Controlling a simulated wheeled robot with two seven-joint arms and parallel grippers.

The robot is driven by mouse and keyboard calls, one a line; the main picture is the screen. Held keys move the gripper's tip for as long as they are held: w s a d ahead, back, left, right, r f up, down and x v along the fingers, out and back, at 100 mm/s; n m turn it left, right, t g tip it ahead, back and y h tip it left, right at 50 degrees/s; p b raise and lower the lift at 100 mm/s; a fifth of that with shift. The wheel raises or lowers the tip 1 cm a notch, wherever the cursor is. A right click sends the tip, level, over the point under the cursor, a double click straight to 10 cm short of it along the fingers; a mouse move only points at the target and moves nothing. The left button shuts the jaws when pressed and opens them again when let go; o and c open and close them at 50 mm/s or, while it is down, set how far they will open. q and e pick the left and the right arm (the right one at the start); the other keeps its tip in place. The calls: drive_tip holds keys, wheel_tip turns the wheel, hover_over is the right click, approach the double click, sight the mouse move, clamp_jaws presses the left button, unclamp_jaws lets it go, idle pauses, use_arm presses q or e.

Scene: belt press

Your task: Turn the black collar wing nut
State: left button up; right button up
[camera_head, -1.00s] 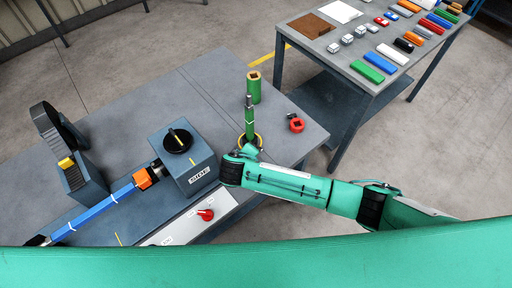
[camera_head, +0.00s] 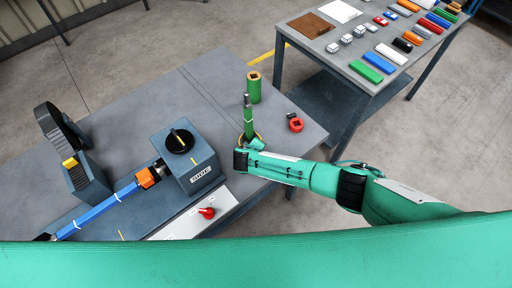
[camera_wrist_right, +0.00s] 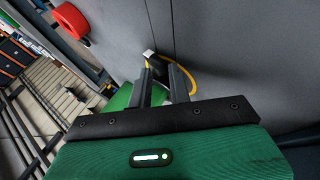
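A round black knob with a raised grip bar and a yellow mark (camera_head: 179,140), which I take for the black collar wing nut, sits on top of the blue-grey box labelled SIDE (camera_head: 200,176). My right arm comes in from the right and ends to the right of this box, apart from the knob. My right gripper (camera_wrist_right: 163,84) shows two dark fingers standing apart in the right wrist view. The knob is not in the wrist view. My left gripper is out of view.
A green cylinder (camera_head: 254,88) and a red ring (camera_head: 296,125) stand on the right of the bench. A blue bar (camera_head: 100,208) with an orange collar (camera_head: 147,177) joins the box. A red switch (camera_head: 207,212) sits on a pale panel. The bench behind the box is clear.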

drive_tip(key=shift+w+d+f, duration=0.1)
drive_tip(key=shift+w+f, duration=0.25)
drive_tip(key=c, duration=0.4)
drive_tip(key=shift+s+r, duration=0.1)
clamp_jaws()
drive_tip(key=shift+d, duration=0.1)
drive_tip(key=shift+o, duration=2)
unclamp_jaws()
